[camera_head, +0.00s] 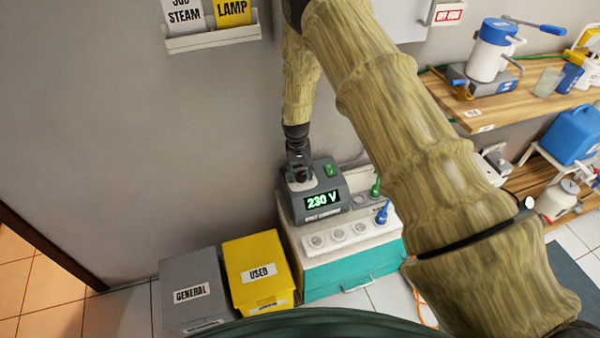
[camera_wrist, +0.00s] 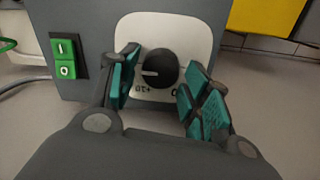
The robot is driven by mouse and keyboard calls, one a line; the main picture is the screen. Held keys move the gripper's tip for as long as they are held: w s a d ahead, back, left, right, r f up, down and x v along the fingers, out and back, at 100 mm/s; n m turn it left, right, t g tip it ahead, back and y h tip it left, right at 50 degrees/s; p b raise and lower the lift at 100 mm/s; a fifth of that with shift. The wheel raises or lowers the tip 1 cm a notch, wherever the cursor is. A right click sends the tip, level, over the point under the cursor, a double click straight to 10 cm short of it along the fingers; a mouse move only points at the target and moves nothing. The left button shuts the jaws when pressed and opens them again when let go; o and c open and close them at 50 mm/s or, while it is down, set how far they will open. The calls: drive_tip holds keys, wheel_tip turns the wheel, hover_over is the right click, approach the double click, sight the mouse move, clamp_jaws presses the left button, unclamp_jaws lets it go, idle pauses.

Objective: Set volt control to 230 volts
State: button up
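The line points left in that view. My gripper (camera_wrist: 157,92) is open, with its teal finger pads on either side of the knob and gaps visible between pads and knob. In the head view my gripper (camera_head: 300,172) is over the unit's top and hides the knob.
A green rocker switch (camera_wrist: 64,56) is on the unit beside the knob plate. A white socket strip (camera_head: 345,235) lies in front, with a blue plug (camera_head: 382,213) to the right. A grey GENERAL bin (camera_head: 190,275) and yellow USED bin (camera_head: 258,258) stand at left. Wooden shelves (camera_head: 500,112) are at right.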

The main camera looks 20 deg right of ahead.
sight(299, 174)
drive_tip(key=shift+s, duration=0.1)
drive_tip(key=shift+a+r, duration=0.2)
drive_tip(key=shift+r, duration=3.45)
drive_tip(key=shift+a, duration=0.1)
